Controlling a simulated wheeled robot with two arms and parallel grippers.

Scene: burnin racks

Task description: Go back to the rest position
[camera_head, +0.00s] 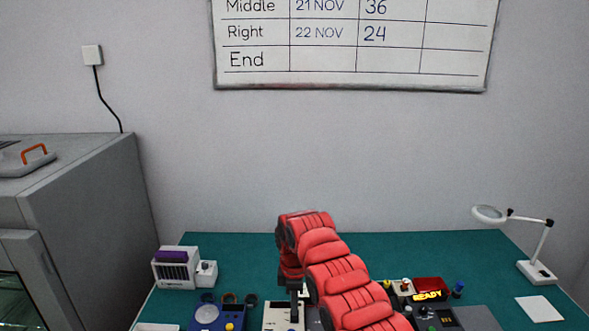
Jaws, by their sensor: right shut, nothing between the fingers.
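My red padded right arm comes up from the bottom edge and bends at its top in the middle of the view. My right gripper (294,308) hangs down from it, dark, just above a pale device (277,317) on the green bench. It is shut and empty. Its fingertips are small here, and I cannot tell whether they touch the device. My left gripper is not in view.
The green bench mat (395,252) is clear at the back. A grey cabinet (90,210) stands left; a whiteboard (350,50) hangs behind.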

